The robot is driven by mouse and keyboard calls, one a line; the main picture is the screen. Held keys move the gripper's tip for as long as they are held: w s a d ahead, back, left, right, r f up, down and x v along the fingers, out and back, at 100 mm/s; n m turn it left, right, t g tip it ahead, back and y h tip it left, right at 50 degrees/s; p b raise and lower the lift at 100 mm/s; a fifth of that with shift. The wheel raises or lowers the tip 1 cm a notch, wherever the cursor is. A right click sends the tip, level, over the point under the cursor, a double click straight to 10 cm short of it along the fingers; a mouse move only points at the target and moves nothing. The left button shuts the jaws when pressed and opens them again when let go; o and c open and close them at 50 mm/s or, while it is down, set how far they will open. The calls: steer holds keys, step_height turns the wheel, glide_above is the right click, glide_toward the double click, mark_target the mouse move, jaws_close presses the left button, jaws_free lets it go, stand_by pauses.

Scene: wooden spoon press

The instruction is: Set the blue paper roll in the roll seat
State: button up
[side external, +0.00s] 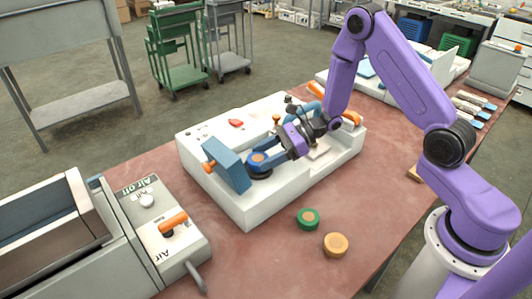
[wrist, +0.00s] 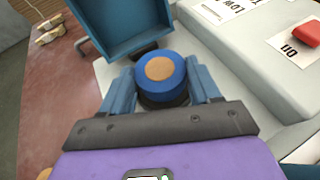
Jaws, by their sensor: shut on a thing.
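The blue paper roll (wrist: 160,78), with a tan core on top, sits upright between the two fingers of my gripper (wrist: 163,85) in the wrist view. My gripper is shut on it. In the side view the blue roll (side external: 258,158) shows at the left end of the white machine, with my gripper (side external: 262,164) around it. A dark round seat (wrist: 163,98) shows directly beneath the roll. I cannot tell whether the roll rests fully on it or is slightly above. The roll looks level.
A blue open box-like cover (side external: 227,165) stands beside the roll on the white machine (side external: 250,200). A grey control box (side external: 160,230) with an orange handle is at the left.

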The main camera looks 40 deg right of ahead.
steer(key=shift+f, duration=0.25)
steer(key=o, duration=1)
steer(key=shift+o, duration=0.2)
